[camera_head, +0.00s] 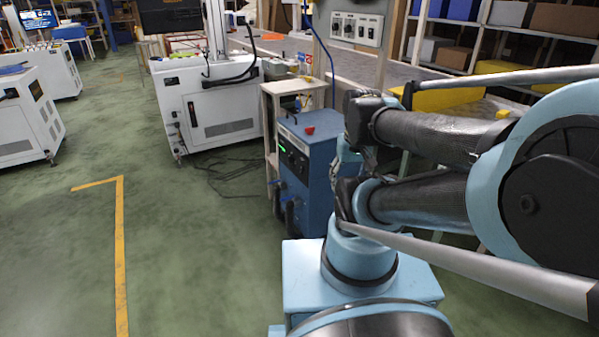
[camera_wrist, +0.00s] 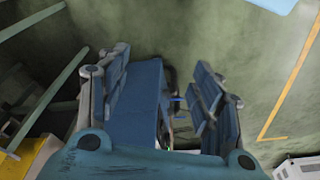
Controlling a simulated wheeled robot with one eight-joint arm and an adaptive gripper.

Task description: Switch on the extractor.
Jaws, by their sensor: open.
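No thing in view is clearly labelled as the extractor. A blue floor-standing unit (camera_head: 308,165) with a dark front panel, a small green light and a red knob on top stands in the middle of the head view. A grey switch panel (camera_head: 357,28) with several dials and switches is mounted above and behind it. My gripper (camera_wrist: 165,65) shows in the wrist view with its two fingers apart. In the head view my arm links hide or crowd the gripper.
A white machine cabinet (camera_head: 212,107) stands behind left of the blue unit, with cables on the floor. A light shelf frame (camera_head: 285,86) stands close beside the unit. A long bench (camera_head: 400,72) and storage shelves are behind. Green floor with a yellow line (camera_head: 120,250) is clear at left.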

